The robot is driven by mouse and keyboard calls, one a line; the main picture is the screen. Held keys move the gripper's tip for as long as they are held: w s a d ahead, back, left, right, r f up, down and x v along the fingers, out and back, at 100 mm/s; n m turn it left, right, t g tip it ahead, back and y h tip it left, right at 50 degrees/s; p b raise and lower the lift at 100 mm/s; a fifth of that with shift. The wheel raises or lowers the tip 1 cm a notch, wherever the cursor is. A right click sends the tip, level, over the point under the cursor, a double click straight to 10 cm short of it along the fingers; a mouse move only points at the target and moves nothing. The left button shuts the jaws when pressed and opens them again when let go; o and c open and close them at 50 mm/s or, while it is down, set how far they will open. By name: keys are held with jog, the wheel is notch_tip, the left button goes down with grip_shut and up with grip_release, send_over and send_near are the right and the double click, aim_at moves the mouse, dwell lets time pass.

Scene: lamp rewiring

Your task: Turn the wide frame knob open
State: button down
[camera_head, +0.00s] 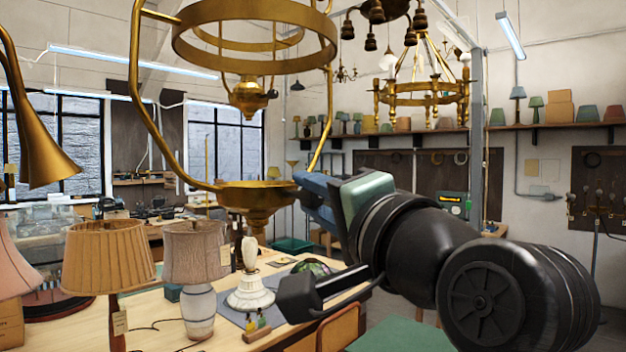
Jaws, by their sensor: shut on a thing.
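A wide brass frame (136,95) hangs close in front of me at the left. It has a broad ring at the top, long side rods and a brass bowl (258,197) at the bottom. My gripper (304,182) reaches in from the right, with its blue fingers at the right edge of the bowl, near the foot of the right rod. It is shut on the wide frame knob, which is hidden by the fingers. I cannot tell how far the knob is turned.
Below is a wooden workbench (165,312) with a pleated-shade lamp (108,258), a grey-shade lamp (197,265) and a white lamp base (250,290). A brass horn-shaped shade (45,150) hangs at the left. A brass chandelier (425,95) hangs farther back.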

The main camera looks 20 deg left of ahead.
jog(key=shift+m, duration=0.3)
jog(key=c, duration=0.6)
grip_release()
jog(key=shift+c, duration=0.2)
jog(key=b+v, duration=0.6)
jog(key=v, duration=0.7)
jog(key=shift+r, duration=0.1)
